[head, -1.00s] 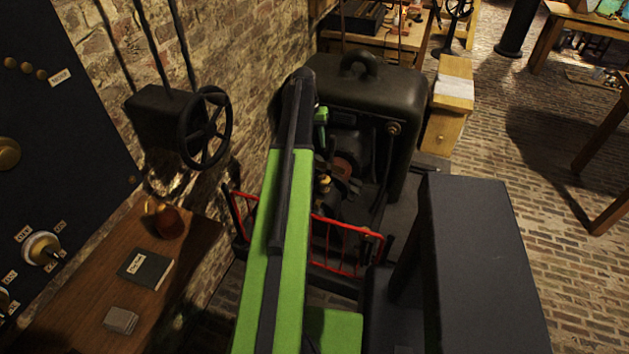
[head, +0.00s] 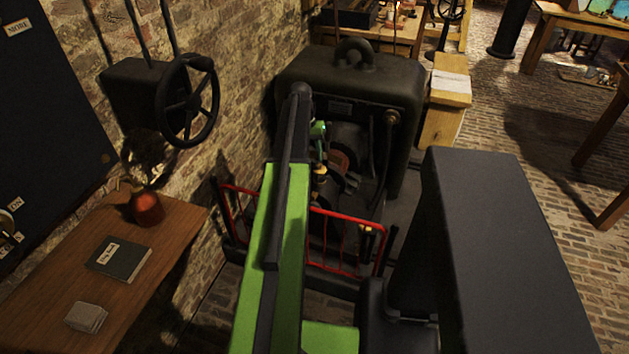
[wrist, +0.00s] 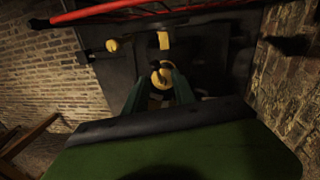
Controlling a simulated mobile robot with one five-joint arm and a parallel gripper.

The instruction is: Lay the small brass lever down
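Small brass parts (head: 319,169) show on the front of the dark machine (head: 402,95) in the head view, partly behind my arm. In the wrist view a round brass piece (wrist: 161,77) lies between the tips of my gripper (wrist: 158,82). A brass knob (wrist: 113,45) and an upright brass tab (wrist: 163,40) stand beyond it on a dark panel. I cannot tell for sure which of these is the small brass lever. The two green fingers are apart, around the round piece; contact is not clear.
A red railing (head: 346,262) runs low before the machine. At left are a brick wall, a black handwheel (head: 187,101) and a wooden desk (head: 55,262) with a red jug (head: 147,208) and book (head: 119,259). Open brick floor (head: 540,190) lies at right.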

